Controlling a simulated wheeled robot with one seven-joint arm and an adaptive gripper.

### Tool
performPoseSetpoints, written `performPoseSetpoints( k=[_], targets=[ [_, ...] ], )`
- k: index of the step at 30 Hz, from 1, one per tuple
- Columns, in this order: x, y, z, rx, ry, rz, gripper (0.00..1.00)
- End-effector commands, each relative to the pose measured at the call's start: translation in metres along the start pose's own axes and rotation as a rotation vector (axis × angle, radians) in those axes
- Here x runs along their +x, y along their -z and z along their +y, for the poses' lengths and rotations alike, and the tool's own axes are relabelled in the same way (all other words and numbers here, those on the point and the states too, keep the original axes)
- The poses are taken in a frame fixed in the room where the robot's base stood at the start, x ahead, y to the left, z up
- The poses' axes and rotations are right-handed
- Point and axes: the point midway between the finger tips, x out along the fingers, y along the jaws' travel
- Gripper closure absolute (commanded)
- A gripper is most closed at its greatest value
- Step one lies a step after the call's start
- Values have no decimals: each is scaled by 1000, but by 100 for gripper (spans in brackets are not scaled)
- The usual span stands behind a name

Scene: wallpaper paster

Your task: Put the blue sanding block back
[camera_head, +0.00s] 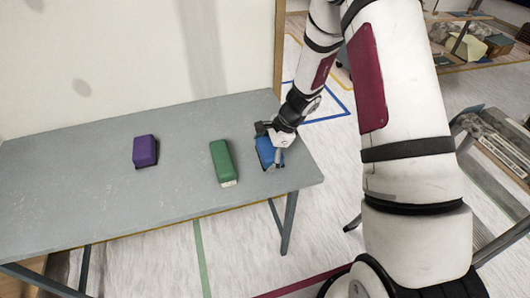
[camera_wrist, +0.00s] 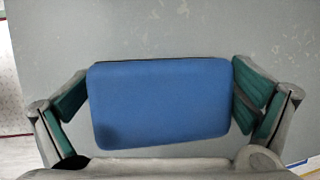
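The blue sanding block (camera_head: 266,152) is at the right end of the grey table, partly covered by my gripper (camera_head: 277,132) in the head view. In the wrist view the block (camera_wrist: 160,104) fills the middle, its broad blue face toward the camera. My gripper's green-padded fingers (camera_wrist: 160,92) stand on either side of the block, very close to its left and right edges. I cannot tell whether the pads press on it. The block's underside is hidden, so contact with the table is unclear.
A green block (camera_head: 222,160) lies just left of the blue one, and a purple block (camera_head: 145,150) lies farther left on the table (camera_head: 80,190). A wall closes off the table's back. A metal rack (camera_head: 495,150) stands at the right, past open floor.

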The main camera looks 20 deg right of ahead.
Motion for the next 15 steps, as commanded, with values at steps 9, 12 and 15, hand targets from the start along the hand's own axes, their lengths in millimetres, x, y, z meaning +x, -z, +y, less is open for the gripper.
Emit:
performPoseSetpoints(
  k=[9, 12, 15],
  targets=[
    [-8, -4, -1, -1, 1, -1, 0],
    [-22, -6, -3, -3, 4, 0, 0],
    [-43, -5, -3, -3, 5, 1, 0]
  ],
)
